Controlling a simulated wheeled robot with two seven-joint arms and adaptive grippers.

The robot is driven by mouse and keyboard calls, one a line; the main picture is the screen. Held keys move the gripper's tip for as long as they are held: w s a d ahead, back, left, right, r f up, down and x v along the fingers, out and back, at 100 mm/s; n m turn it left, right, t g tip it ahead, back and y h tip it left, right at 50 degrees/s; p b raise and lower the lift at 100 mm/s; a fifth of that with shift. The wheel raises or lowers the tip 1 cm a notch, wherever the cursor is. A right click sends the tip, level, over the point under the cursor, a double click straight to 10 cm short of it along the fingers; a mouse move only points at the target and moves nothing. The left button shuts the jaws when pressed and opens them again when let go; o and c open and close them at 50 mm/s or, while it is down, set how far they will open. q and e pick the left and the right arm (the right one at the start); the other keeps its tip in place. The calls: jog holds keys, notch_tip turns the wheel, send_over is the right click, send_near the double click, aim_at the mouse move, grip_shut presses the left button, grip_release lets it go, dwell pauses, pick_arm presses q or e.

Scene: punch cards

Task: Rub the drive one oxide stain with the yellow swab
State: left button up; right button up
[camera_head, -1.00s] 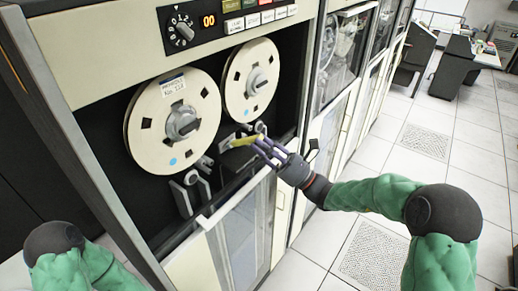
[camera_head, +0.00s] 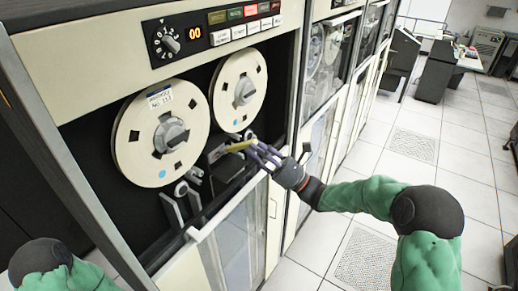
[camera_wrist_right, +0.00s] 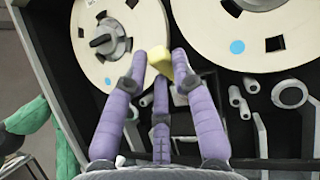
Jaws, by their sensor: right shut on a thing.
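My right gripper (camera_head: 257,153) is shut on the yellow swab (camera_head: 238,146), whose free end reaches left into the open tape drive (camera_head: 70,134). The swab is just below the right reel (camera_head: 239,91), near the grey tape guides and head parts (camera_head: 222,160). In the right wrist view the purple fingers close around the swab (camera_wrist_right: 183,68), which overlaps the lower edge of a reel. I cannot tell whether the swab touches a surface. I cannot make out the oxide stain. My left arm shows only at the lower left, and its gripper is out of view.
The left reel (camera_head: 165,133) and a knob panel (camera_head: 166,40) bound the drive bay. A glazed lower door (camera_head: 236,250) is below it. More cabinets stand to the right. The tiled floor (camera_head: 300,270) is open there, with desks (camera_head: 437,75) farther back.

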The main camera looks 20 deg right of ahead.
jog(key=s+a, duration=0.1)
jog(key=a, duration=0.1)
jog(key=s+a+p, duration=0.1)
jog(key=s+a, duration=0.1)
dwell(2.9)
jog(key=shift+d, duration=0.15)
jog(key=shift+s+d+p, duration=0.2)
jog(key=shift+s+d, duration=0.7)
jog(key=shift+s, duration=0.3)
jog(key=shift+s+d+p, duration=0.2)
jog(key=shift+s+d, duration=0.7)
jog(key=shift+s, duration=0.25)
